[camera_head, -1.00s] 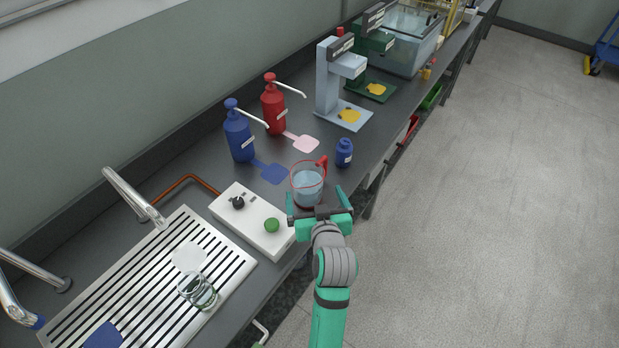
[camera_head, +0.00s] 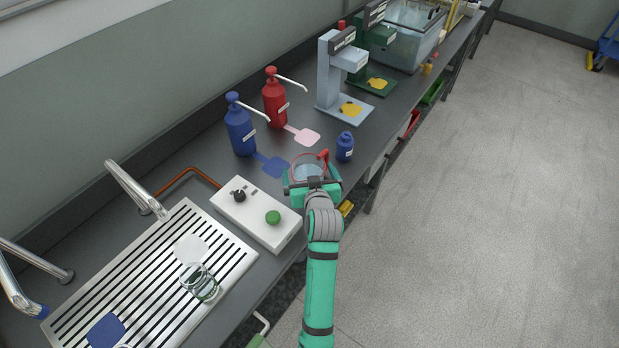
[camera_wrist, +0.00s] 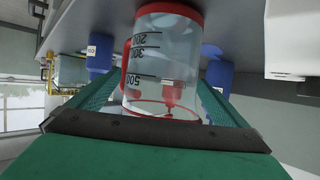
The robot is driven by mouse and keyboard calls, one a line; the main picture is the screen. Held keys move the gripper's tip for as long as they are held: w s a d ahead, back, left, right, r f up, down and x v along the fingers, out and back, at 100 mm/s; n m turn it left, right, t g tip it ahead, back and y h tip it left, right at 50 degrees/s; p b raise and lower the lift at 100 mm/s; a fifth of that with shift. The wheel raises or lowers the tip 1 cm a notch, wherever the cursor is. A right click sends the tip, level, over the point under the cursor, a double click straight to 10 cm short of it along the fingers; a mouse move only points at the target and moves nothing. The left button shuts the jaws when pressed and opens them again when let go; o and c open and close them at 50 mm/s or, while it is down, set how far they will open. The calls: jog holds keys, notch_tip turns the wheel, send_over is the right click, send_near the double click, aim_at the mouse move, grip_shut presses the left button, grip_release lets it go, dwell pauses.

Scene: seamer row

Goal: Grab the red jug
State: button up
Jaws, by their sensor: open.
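The red jug is a clear measuring jug with a red rim, red handle and dark volume marks. It stands on the dark bench in the head view (camera_head: 309,166), partly hidden by my gripper. In the wrist view the jug (camera_wrist: 162,70) fills the middle, between the two green fingers. My gripper (camera_head: 314,186) is open, with its fingers on either side of the jug. I cannot tell whether the fingers touch the glass.
A white control box (camera_head: 255,214) with a green knob stands close to the left. A small blue bottle (camera_head: 345,147) stands just right of the jug. Blue (camera_head: 240,128) and red (camera_head: 275,98) pump bottles stand behind. A glass beaker (camera_head: 201,284) is on the slatted drainer.

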jog(key=c, duration=1.7)
jog(key=shift+o, duration=0.2)
jog(key=shift+r, duration=0.15)
